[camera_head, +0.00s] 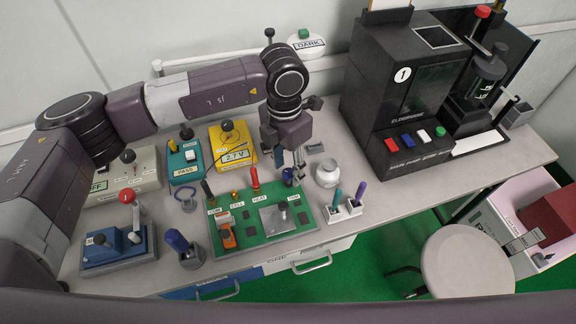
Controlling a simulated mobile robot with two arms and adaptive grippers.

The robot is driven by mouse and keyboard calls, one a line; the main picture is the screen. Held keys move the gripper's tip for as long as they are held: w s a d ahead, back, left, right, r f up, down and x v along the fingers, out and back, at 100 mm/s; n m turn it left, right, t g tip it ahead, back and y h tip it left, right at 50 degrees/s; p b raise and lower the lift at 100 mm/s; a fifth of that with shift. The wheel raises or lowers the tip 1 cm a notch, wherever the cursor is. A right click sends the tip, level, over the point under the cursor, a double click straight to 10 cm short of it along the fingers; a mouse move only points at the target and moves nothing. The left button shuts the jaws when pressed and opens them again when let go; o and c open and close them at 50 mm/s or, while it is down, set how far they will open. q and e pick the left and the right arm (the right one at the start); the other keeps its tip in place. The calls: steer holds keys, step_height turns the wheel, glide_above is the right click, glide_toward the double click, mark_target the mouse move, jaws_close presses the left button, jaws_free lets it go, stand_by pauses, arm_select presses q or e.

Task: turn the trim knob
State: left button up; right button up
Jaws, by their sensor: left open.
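The green board (240,240) lies on the bench with a row of small labels along its back edge. A small blue knob (287,175) shows at its back right corner, above a label too small to read surely; it looks like the trim knob. My left gripper (298,174) points down right by this knob, with its fingers open. The fingers partly cover the knob, and I cannot tell whether they touch it. My right gripper is out of view.
A red-handled tool (254,179) stands at the board's back edge. A white jar (327,173) and a pen holder (345,211) are just right of the gripper. A yellow meter (232,147) is behind left. A large black machine (400,90) stands further right.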

mark_target(286, 170)
arm_select(q)
step_height(286, 170, up, 12)
steer(key=shift+w+a+f, duration=0.15)
steer(key=shift+w+a, duration=0.05)
steer(key=shift+w, duration=0.05)
stand_by(0.5)
